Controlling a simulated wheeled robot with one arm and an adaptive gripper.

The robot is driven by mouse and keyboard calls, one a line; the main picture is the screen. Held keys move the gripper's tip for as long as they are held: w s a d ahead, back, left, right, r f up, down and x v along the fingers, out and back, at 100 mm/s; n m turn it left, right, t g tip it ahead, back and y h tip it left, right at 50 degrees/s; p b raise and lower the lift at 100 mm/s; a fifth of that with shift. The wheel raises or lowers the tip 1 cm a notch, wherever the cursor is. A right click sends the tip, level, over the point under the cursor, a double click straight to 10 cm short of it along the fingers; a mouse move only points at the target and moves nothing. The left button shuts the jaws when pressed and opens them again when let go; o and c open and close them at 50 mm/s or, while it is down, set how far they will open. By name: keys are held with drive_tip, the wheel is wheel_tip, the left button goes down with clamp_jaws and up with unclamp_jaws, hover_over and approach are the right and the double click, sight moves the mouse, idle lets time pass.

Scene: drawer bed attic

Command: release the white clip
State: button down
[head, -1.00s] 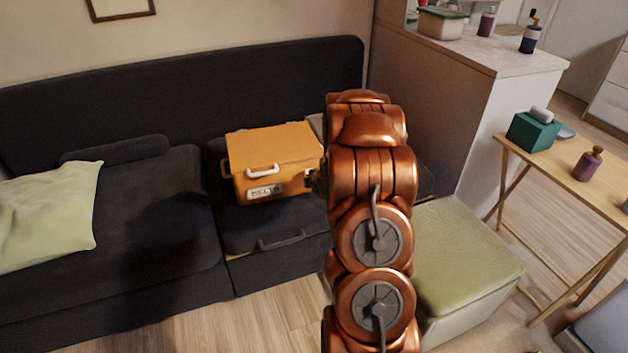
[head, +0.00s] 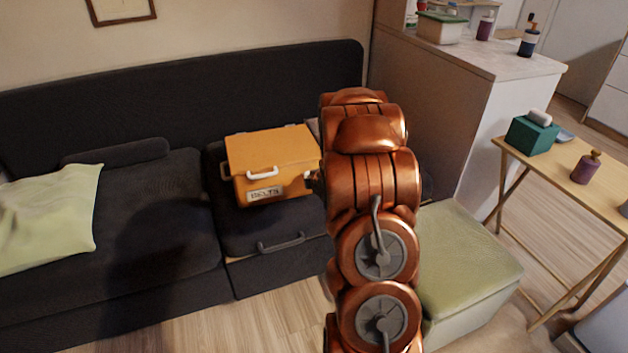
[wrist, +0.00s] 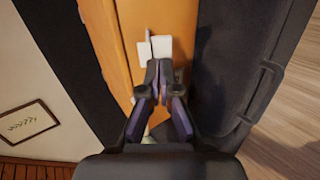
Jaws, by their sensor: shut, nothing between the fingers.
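An orange box (head: 290,180) with a lid sits on the dark sofa seat. The white clip (head: 262,173) is on its front, above a pale label (head: 265,193). In the wrist view the box (wrist: 115,50) runs down the middle, with a white part (wrist: 163,46) just beyond the fingertips. I cannot tell whether that part is the clip or the label. My gripper (wrist: 162,72) is shut and empty, close to the box front. In the head view my arm hides most of it, near the box's right end.
A dark sofa (head: 100,230) with a grey handle (head: 280,242) on its front surrounds the box. A green ottoman (head: 465,265) and a wooden table (head: 590,180) stand at the right. A green pillow (head: 45,210) lies at the left.

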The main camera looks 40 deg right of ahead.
drive_tip(key=p+v, duration=0.1)
drive_tip(key=v, duration=0.9)
drive_tip(key=shift+s+a, duration=0.2)
drive_tip(key=shift+s, duration=0.15)
